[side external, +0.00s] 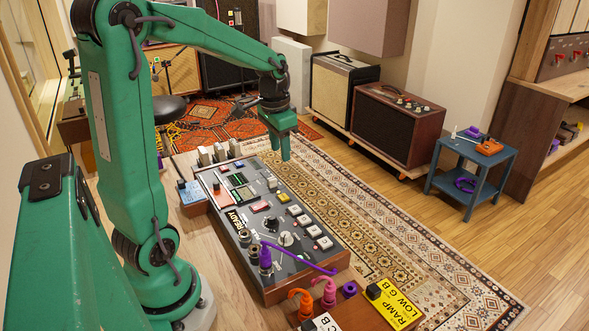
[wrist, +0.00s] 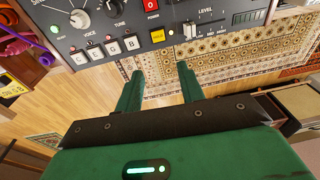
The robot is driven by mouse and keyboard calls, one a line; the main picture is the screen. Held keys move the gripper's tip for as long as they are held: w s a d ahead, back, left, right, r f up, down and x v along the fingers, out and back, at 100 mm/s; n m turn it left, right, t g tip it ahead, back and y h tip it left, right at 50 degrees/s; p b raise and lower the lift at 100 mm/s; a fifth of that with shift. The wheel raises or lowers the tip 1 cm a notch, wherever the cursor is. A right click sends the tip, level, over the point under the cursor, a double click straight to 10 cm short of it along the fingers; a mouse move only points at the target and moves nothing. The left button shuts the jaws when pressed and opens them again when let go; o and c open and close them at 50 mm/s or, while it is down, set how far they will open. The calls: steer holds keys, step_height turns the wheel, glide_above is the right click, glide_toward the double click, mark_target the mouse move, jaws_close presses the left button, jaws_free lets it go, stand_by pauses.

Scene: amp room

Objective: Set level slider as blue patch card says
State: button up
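The control panel (side external: 236,222) lies on the bench in the side external view. In the wrist view its LEVEL slider (wrist: 190,31) shows near the top, with a pale knob toward the left end of a marked scale. My gripper (side external: 284,150) hangs above the panel's far right edge. In the wrist view my gripper (wrist: 160,69) has its two fingers apart with nothing between them, below the panel's edge and apart from the slider.
White keys (wrist: 113,48) and a yellow button (wrist: 158,36) lie beside the slider. A purple cable (side external: 305,257) arches over the panel's near end. Pink and orange plugs stand in front. Brown amps (side external: 399,125) and a blue side table (side external: 474,165) stand beyond the rug.

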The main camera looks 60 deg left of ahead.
steer(key=g, duration=0.1)
glide_above(272, 179)
steer(key=shift+h, duration=0.3)
step_height(272, 179, down, 6)
steer(key=shift+a+r, duration=0.1)
steer(key=shift+r, duration=0.1)
steer(key=shift+f, duration=3.9)
jaws_close()
